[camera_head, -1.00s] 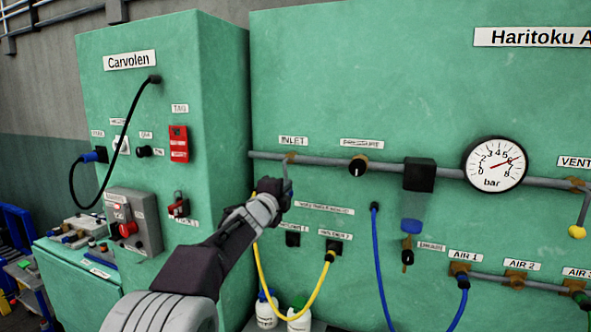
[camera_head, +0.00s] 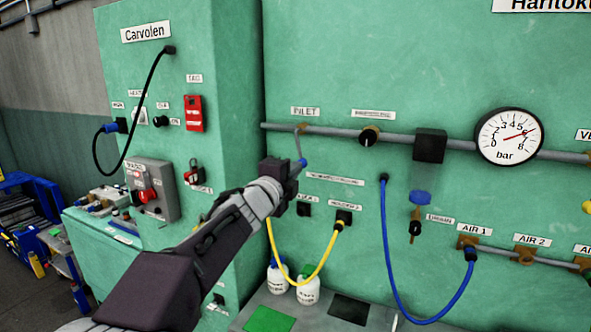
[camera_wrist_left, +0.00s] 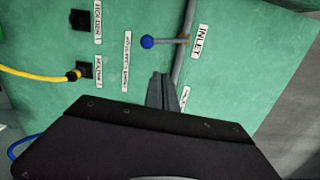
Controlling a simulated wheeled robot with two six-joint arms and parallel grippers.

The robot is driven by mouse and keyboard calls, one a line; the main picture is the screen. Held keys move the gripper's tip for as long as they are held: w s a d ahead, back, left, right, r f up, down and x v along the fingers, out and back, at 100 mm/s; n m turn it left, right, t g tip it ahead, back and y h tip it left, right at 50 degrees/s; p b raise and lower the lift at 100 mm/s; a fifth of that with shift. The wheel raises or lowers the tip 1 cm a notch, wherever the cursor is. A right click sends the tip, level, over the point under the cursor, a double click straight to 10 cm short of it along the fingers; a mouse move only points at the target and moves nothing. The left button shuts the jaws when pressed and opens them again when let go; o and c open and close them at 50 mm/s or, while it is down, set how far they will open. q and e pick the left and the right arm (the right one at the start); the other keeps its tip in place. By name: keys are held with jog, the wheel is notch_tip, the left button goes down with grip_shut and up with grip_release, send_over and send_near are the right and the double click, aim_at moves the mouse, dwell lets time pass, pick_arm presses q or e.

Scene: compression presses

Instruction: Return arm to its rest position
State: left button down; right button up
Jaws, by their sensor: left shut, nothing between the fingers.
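My left gripper (camera_head: 294,170) reaches in from the lower left in the head view, in front of the green Haritoku cabinet (camera_head: 400,60). Its fingers are shut and empty. In the left wrist view the shut fingers (camera_wrist_left: 160,92) point toward the cabinet pipe. The inlet valve lever (camera_head: 299,142) hangs down from the pipe under the INLET label, its blue knob just by the fingertips in the head view. In the wrist view the blue knob (camera_wrist_left: 147,42) shows apart from the fingers. My right gripper is not in view.
A yellow cable (camera_head: 300,284) and a blue hose (camera_head: 388,270) loop off the cabinet near my arm. Bottles (camera_head: 307,290) stand below. The Carvolen cabinet (camera_head: 230,110) is at left. A gauge (camera_head: 509,136) sits on the pipe (camera_head: 340,132).

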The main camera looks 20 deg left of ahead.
pick_arm(q)
jog(key=d+f+g+h, duration=0.2)
jog(key=d+f, duration=0.4)
jog(key=f, duration=0.3)
jog(key=s+d+f+n+g+y, duration=0.1)
jog(key=s+f+n+g, duration=0.15)
jog(key=f, duration=0.55)
jog(key=s+f+n+g, duration=0.1)
jog(key=f+n+g, duration=0.1)
jog(key=f+n, duration=0.35)
jog(key=s+d+f+n+g, duration=0.1)
jog(key=s+f+n+g, duration=0.9)
jog(key=s+f, duration=1)
jog(key=s, duration=0.3)
jog(key=shift+d+n, duration=0.2)
jog(key=shift+n, duration=0.2)
jog(key=shift+f, duration=0.1)
